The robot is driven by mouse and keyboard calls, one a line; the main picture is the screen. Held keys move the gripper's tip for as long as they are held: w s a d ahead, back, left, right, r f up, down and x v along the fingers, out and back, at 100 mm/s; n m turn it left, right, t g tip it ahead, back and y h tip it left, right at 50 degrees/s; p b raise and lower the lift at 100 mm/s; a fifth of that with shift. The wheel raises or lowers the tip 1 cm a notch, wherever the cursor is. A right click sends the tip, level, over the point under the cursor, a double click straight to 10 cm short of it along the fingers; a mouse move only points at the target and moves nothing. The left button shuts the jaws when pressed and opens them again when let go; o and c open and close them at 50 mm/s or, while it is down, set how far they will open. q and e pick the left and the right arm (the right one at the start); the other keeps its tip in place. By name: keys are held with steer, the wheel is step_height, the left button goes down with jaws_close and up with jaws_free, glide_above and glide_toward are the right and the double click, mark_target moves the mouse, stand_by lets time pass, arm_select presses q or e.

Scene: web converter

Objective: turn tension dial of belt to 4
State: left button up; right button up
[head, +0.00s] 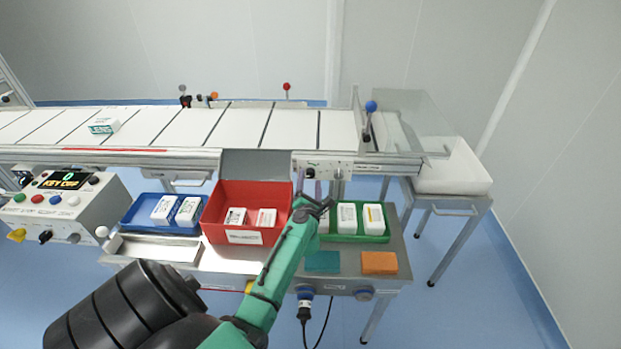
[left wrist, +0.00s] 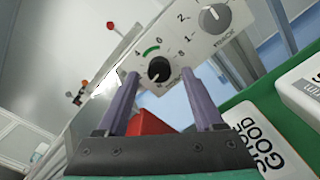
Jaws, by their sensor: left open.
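The control panel (head: 335,168) is on the front of the conveyor, right of the red bin. Its black dial (left wrist: 159,69) has a printed number scale with a green arc near 4. I cannot read the dial's pointer clearly. A grey knob (left wrist: 214,18) with its own numbers is on the same panel, to the right in the left wrist view. My left gripper (head: 325,185) is open and empty in front of the panel. In the left wrist view its fingertips (left wrist: 159,73) appear on either side of the black dial; contact cannot be told. My right gripper is out of view.
Below the panel, a red bin (head: 212,222), a blue tray (head: 131,213) and a green tray (head: 374,239) hold white boxes. Teal (head: 322,262) and orange (head: 379,263) blocks lie in front. A control box (head: 88,213) stands at left. A blue-knobbed lever (head: 370,107) rises at the belt's right end.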

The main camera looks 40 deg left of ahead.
arm_select(q)
steer(key=shift+x, duration=1.1)
jaws_close()
